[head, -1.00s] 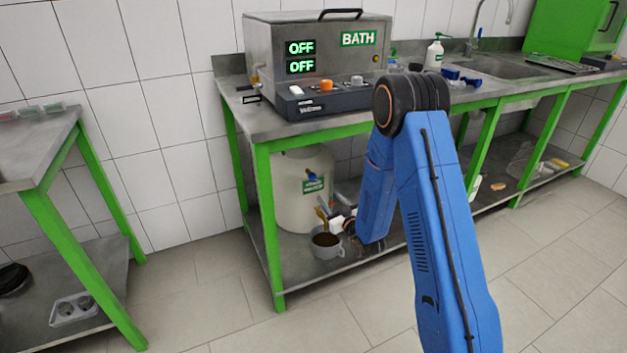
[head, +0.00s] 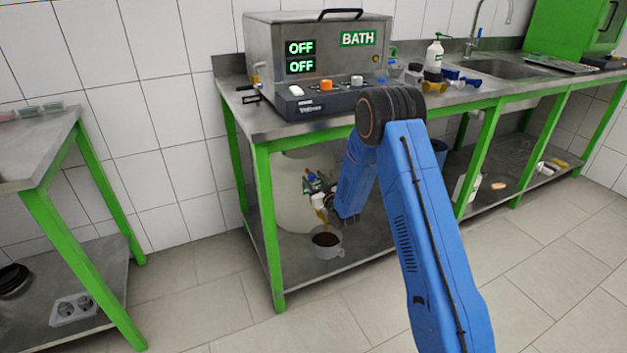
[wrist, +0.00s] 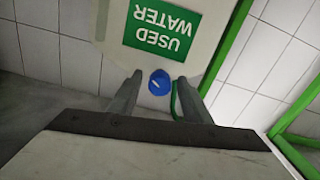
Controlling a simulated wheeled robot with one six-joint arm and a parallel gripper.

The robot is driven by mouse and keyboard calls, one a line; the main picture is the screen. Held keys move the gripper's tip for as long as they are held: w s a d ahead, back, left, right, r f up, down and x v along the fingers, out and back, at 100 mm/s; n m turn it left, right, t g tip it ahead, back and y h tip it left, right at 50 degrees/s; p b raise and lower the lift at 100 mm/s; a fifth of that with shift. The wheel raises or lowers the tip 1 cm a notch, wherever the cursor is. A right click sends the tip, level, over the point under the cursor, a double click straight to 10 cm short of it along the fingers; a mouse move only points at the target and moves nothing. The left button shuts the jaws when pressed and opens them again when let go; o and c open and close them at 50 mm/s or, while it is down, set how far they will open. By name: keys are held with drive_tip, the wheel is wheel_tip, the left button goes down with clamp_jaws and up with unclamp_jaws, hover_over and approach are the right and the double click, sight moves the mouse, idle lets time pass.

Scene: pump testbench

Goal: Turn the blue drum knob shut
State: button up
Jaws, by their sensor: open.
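The blue knob (wrist: 159,82) with a white mark shows in the wrist view, on the pale drum (wrist: 110,50) below its green USED WATER label (wrist: 163,28), which appears upside down. My gripper (wrist: 159,80) is open. The knob lies between its two fingertips in the picture, with a gap on each side; I cannot tell whether they reach its depth. In the head view the drum (head: 291,200) stands on the lower shelf, partly hidden by my arm and gripper (head: 314,184). A brown streak (head: 322,216) runs down to a grey cup of dark liquid (head: 326,253).
The green table leg (head: 270,230) stands left of the drum, close to my arm's working space. The bench top (head: 243,118) is above, carrying the BATH unit (head: 270,55), whose two displays read OFF. The floor in front is clear.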

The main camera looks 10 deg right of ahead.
drive_tip(key=shift+w, duration=0.1)
drive_tip(key=c, duration=1.1)
